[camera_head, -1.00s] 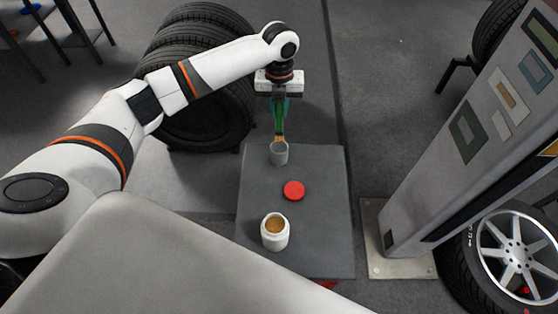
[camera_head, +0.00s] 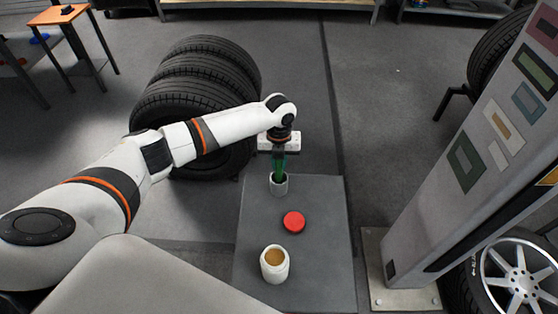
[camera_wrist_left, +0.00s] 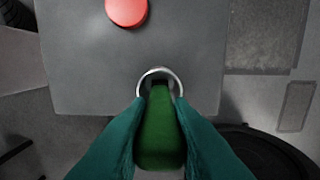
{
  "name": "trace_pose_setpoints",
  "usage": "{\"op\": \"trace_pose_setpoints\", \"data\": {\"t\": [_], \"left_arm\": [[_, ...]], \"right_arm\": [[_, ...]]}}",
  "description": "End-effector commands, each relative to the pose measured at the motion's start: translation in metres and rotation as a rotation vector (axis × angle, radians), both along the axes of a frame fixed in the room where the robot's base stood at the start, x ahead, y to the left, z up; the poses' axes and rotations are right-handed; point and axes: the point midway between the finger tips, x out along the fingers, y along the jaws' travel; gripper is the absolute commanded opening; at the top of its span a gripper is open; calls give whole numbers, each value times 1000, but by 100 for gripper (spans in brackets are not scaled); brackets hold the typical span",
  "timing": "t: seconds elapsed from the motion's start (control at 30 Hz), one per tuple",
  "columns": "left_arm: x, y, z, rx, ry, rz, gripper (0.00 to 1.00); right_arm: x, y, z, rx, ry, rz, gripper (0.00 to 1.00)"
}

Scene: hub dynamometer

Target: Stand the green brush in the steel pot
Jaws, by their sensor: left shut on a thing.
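The green brush (camera_head: 279,170) is upright in my left gripper (camera_head: 279,162), which is shut on its handle. The brush's lower end is inside the mouth of the steel pot (camera_head: 279,188), and its bristles are hidden there. The pot stands near the far edge of the grey table. In the left wrist view, the green handle (camera_wrist_left: 160,130) lies between my teal fingers (camera_wrist_left: 158,145), and the pot's bright rim (camera_wrist_left: 160,71) shows around its far end. Whether the brush touches the pot's bottom cannot be seen. My right gripper is not in view.
A red lid (camera_head: 293,222) lies on the grey table (camera_head: 325,245), with an open cream jar (camera_head: 274,264) nearer me. Stacked tyres (camera_head: 195,90) stand left of my arm's end. A tall grey cabinet (camera_head: 470,170) rises to the right.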

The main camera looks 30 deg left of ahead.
Motion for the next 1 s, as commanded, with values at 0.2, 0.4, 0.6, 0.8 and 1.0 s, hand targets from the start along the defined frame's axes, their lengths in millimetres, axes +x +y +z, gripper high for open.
{"op": "trace_pose_setpoints", "data": {"t": [0.2,0.4,0.6,0.8,1.0], "left_arm": [[0,0,-4,0,-1,0,0],[0,0,-4,0,0,0,41],[0,0,-4,0,-1,0,41],[0,0,-10,0,-2,0,41],[2,1,28,-2,-7,0,41]], "right_arm": [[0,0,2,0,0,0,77],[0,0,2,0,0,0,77],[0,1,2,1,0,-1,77],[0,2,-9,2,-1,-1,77],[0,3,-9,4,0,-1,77]]}}
